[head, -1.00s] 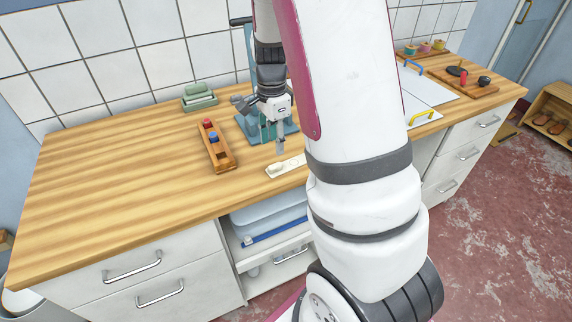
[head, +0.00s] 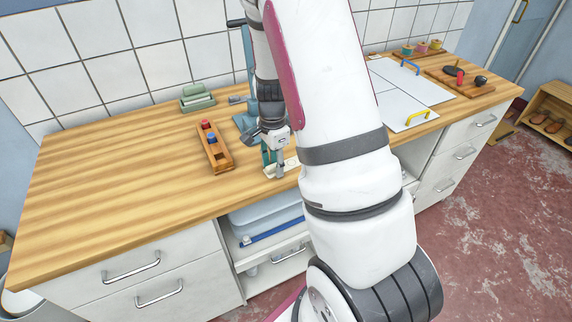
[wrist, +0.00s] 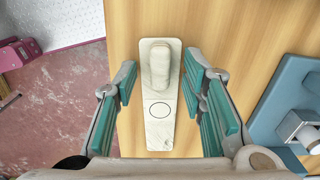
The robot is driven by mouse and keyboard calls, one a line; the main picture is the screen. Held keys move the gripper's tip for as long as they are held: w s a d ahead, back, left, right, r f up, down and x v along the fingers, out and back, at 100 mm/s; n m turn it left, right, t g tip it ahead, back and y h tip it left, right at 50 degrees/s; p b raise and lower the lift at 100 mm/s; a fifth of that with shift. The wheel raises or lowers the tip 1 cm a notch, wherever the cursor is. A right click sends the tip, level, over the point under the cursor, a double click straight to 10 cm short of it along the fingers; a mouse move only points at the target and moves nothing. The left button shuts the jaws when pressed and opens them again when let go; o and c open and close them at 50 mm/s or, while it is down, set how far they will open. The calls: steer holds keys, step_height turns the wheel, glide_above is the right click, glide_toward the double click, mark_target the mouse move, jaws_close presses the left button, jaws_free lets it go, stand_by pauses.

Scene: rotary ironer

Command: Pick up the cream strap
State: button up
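In the wrist view, the cream strap (wrist: 160,66) appears as a rounded cream lump near the far end of a pale cream plate (wrist: 159,132). The plate has a circle marked on its nearer half. My gripper (wrist: 160,75) is open, with one teal-padded finger on each side of the plate and strap, and nothing held between the pads. In the head view, my gripper (head: 273,165) is low over the plate (head: 291,163) near the counter's front edge. It hides most of the plate and the strap there.
A wooden tray with red and blue pieces (head: 214,150) lies left of my gripper. A blue device (head: 246,122) stands behind it, beside the plate in the wrist view (wrist: 283,110). Green blocks (head: 197,97) sit at the back. The left counter (head: 110,180) is clear.

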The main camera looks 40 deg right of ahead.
jaws_close()
steer(key=shift+r, duration=0.1)
